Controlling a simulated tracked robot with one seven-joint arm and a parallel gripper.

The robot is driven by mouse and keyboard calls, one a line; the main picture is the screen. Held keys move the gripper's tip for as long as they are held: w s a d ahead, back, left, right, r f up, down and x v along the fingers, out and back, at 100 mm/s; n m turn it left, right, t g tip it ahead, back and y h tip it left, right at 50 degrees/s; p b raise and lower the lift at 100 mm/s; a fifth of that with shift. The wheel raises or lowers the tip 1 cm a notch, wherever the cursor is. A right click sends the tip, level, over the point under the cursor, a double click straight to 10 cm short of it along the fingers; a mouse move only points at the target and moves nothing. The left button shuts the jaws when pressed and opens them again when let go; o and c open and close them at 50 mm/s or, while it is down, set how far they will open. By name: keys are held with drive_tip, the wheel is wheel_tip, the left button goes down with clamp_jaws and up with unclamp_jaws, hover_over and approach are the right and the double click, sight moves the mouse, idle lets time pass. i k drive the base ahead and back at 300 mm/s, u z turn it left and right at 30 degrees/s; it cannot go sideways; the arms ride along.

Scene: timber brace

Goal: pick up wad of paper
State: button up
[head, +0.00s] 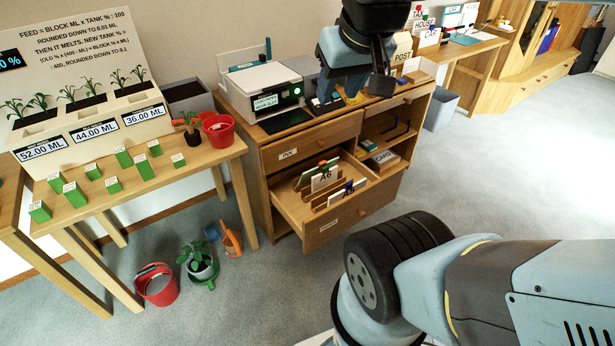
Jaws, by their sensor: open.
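I cannot make out a wad of paper in the head view. My gripper (367,90) hangs at the top centre, over the back of the wooden cabinet (318,131). Its dark fingers are small and partly hidden by my arm, and I see nothing held between them. A small yellow-orange item (351,98) shows just below my arm, close to the fingers; I cannot tell what it is.
The cabinet's open drawer (328,229) holds card dividers and juts forward. A printer (264,87) stands on top. A table (150,178) with green blocks is left. A red bucket (157,287) and potted plant (201,266) stand on the floor. Carpet at right is clear.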

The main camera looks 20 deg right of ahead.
sight(328, 176)
drive_tip(key=u, duration=0.85)
drive_tip(key=k, duration=1.1)
drive_tip(key=u, duration=0.6)
drive_tip(key=i, duration=0.95)
drive_tip(key=z, duration=1.45)
drive_tip(key=i, duration=1.15)
drive_tip(key=z, duration=0.75)
